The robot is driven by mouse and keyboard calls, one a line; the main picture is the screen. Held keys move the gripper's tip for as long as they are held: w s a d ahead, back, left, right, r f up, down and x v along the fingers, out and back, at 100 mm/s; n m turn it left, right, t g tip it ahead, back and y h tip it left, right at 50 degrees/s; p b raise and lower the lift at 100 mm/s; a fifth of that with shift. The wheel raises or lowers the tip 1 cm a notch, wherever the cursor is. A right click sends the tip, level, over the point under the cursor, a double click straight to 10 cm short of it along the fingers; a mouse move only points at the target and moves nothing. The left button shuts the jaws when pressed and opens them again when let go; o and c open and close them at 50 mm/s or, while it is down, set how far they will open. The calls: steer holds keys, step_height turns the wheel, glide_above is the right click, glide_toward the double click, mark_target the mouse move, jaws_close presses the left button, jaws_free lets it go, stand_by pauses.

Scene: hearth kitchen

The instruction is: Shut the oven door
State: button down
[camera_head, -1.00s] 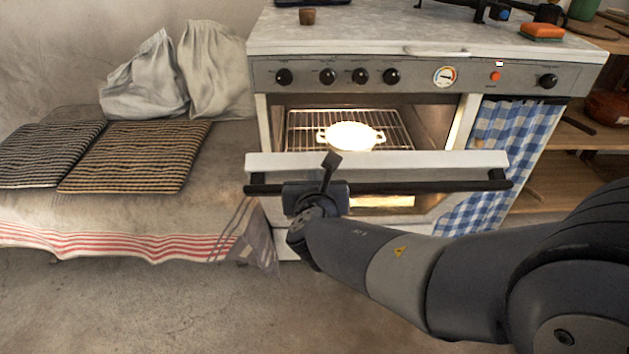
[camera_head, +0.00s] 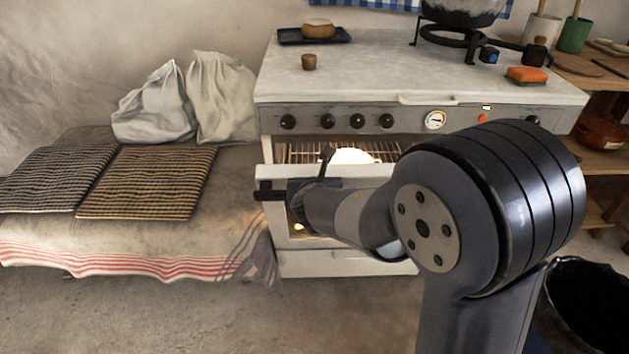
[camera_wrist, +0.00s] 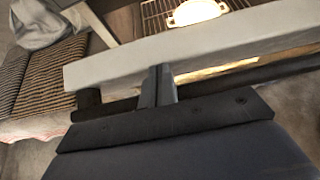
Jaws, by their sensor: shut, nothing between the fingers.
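The oven door (camera_head: 278,178) is partly open and tilted outward, with a gap between its white top edge and the control panel. Its dark bar handle (camera_head: 268,192) runs across the front. The door (camera_wrist: 200,45) and handle (camera_wrist: 88,100) also show in the wrist view. My gripper (camera_head: 326,157) is shut and empty at the front of the door, left of its middle. In the wrist view its fingers (camera_wrist: 158,82) lie across the handle line and reach the door's edge. I cannot tell if they touch it. My arm hides the door's right part.
Inside the lit oven, a pale dish (camera_head: 352,156) sits on a wire rack (camera_head: 300,153). A cloth-covered bench (camera_head: 130,235) with striped cushions (camera_head: 150,180) adjoins the oven's left side. A black bin (camera_head: 590,300) stands at the lower right. The floor at front left is clear.

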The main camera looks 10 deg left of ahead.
steer(key=shift+w+r+p, duration=0.6)
steer(key=shift+w+p, duration=0.2)
steer(key=shift+p, duration=0.2)
steer(key=shift+g, duration=0.4)
steer(key=w+p, duration=0.1)
steer(key=w, duration=0.1)
steer(key=w+r+p, duration=0.1)
steer(key=p, duration=0.1)
steer(key=w+p, duration=0.1)
steer(key=w, duration=0.1)
steer(key=shift+w+a+r+p, duration=0.2)
steer(key=shift+w+a+p, duration=0.15)
steer(key=shift+w+a, duration=0.1)
steer(key=shift+w, duration=0.55)
steer(key=shift+f, duration=0.1)
